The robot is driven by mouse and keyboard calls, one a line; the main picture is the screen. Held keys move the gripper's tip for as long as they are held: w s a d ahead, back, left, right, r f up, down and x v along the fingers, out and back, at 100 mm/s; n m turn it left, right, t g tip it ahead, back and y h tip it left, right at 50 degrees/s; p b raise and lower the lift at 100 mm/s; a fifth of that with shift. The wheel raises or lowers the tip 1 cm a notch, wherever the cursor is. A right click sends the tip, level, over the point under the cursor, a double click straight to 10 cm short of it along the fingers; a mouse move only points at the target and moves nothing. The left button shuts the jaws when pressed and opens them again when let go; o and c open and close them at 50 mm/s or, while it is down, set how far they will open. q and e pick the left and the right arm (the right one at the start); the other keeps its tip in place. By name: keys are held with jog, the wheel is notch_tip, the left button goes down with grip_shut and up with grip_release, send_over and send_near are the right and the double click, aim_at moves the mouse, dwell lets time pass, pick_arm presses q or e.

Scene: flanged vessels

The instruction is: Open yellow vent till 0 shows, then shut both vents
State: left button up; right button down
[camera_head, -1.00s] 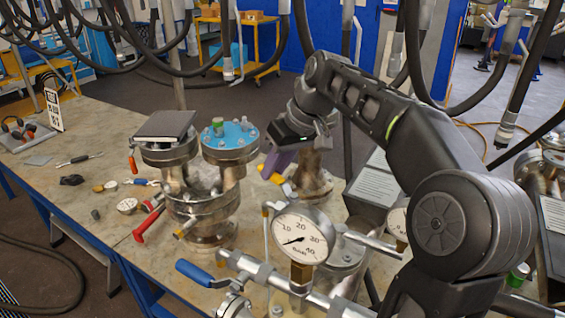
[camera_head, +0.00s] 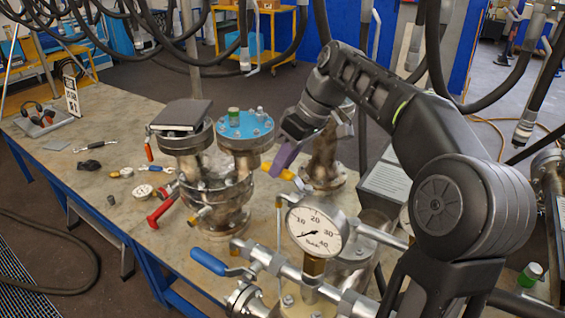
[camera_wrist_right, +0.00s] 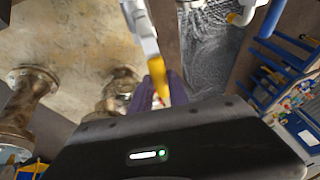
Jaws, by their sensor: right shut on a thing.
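My right gripper (camera_head: 286,155) has purple fingers and is shut on the yellow vent handle (camera_wrist_right: 158,80), beside the vessel assembly. Part of the handle also shows below the fingers in the head view (camera_head: 297,182). The fingers hide the rest of it. The round white pressure gauge (camera_head: 317,231) stands in front; its needle points to the lower left, below the 10 mark, and I cannot read it exactly. Another yellow-tipped lever (camera_head: 201,215) sits low on the left vessel (camera_head: 217,203). I cannot tell which other part is the second vent. My left gripper is not in view.
A blue-handled lever (camera_head: 208,262) and pipework fill the front. A red handle (camera_head: 160,211) sticks out left of the vessel. A dark flat box (camera_head: 181,114) lies on the left flange. Loose tools lie on the bench (camera_head: 60,175). Hoses hang overhead.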

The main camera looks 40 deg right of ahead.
jog(key=c, duration=1.3)
grip_release()
jog(key=shift+o, duration=0.2)
